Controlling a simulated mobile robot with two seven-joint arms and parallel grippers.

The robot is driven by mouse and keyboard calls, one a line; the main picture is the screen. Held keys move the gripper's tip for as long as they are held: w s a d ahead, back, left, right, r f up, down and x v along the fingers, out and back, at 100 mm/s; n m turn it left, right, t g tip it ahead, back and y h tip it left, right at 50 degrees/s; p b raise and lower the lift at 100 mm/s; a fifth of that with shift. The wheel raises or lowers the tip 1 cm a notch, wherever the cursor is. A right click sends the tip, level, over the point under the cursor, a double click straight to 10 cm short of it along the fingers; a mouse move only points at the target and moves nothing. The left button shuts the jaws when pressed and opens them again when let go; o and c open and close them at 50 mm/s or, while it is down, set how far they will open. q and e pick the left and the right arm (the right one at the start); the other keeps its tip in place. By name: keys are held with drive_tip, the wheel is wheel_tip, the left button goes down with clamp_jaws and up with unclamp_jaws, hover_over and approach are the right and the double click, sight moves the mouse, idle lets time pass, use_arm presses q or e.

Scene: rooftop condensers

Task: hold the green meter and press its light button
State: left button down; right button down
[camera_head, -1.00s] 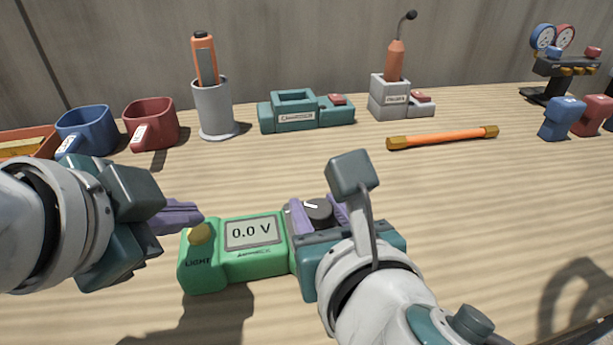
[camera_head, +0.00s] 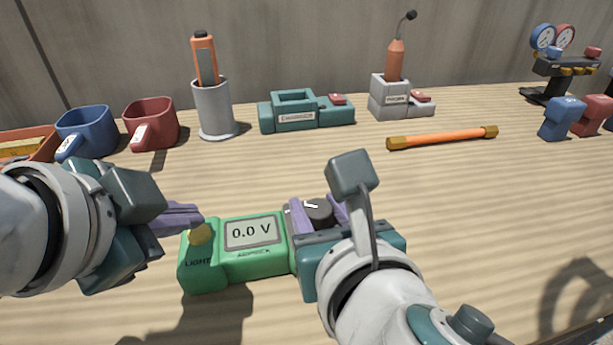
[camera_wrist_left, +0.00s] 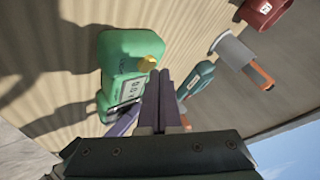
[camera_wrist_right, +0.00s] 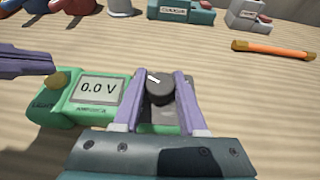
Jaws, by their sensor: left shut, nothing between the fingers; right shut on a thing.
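The green meter (camera_head: 262,263) lies on the table with its screen reading 0.0 V. Its yellow light button (camera_head: 200,234) is at its left end, above the word LIGHT. My right gripper (camera_head: 318,210) is shut on the meter's right part, its purple fingers on either side of the dark dial (camera_wrist_right: 160,86). My left gripper (camera_head: 197,217) is shut and empty. Its fingertips are beside the upper edge of the yellow button in the head view; whether they touch it I cannot tell. The left wrist view shows the closed fingers (camera_wrist_left: 160,80) close to the button (camera_wrist_left: 148,62).
Behind stand a blue mug (camera_head: 86,130), a red mug (camera_head: 151,122), a grey cup (camera_head: 213,108) with an orange tool, a teal holder (camera_head: 305,114) and a grey holder (camera_head: 388,98). An orange rod (camera_head: 442,138) lies at right. The table around the meter is mostly clear.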

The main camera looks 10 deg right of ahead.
use_arm(q)
drive_tip(key=shift+f, duration=0.35)
idle(0.4)
drive_tip(key=shift+r, duration=0.5)
wheel_tip(320, 180, up, 6)
idle(0.5)
use_arm(e)
drive_tip(key=shift+c, duration=1.9)
unclamp_jaws()
drive_tip(key=shift+o, duration=0.4)
